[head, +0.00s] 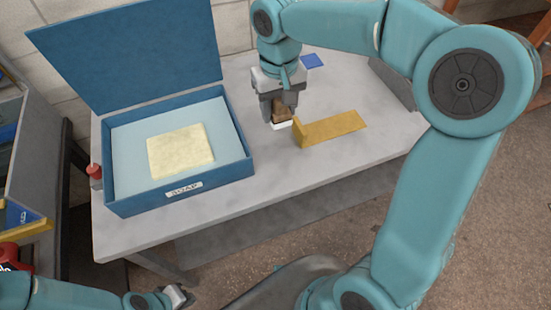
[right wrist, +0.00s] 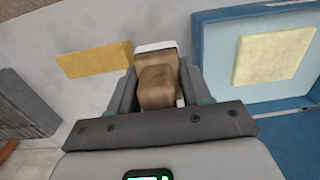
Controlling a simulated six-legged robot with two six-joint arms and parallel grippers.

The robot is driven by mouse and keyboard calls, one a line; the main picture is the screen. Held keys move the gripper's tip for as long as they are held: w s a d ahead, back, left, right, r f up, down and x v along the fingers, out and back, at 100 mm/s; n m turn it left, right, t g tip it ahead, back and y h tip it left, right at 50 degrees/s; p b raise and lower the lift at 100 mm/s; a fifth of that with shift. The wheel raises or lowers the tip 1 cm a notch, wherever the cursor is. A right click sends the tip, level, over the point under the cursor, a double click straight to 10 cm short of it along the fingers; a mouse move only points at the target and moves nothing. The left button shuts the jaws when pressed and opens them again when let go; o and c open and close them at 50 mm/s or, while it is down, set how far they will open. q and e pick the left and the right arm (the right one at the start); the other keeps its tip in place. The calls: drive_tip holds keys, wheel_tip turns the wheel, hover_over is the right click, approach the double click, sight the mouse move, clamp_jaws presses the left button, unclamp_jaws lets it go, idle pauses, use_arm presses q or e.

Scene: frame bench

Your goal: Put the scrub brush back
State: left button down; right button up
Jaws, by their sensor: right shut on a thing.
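The scrub brush (head: 282,115) has a brown wooden body and a white edge on its underside. My right gripper (head: 280,108) is shut on it, pointing down just left of the yellow bracket. In the right wrist view the brush (right wrist: 157,78) sits between both fingers (right wrist: 157,92). I cannot tell whether its white underside touches the table. My left gripper (head: 175,296) is low at the bottom edge, away from the table and empty as far as I see; its jaw opening is unclear.
A blue box (head: 182,188) labelled SOAP stands open at the left, holding a pale yellow block (head: 180,150). A yellow L-shaped bracket (head: 335,127) stands right of the brush. A blue square (head: 312,61) lies behind. The grey table (head: 250,196) is clear in front.

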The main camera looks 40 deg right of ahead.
sight(277, 162)
wheel_tip(277, 162, down, 17)
drive_tip(key=shift+f, duration=0.1)
drive_tip(key=shift+w+f, duration=0.1)
drive_tip(key=shift+f, duration=0.15)
drive_tip(key=shift+a, duration=0.1)
drive_tip(key=shift+f+b, duration=0.15)
drive_tip(key=shift+b, duration=0.3)
drive_tip(key=o, duration=1.1)
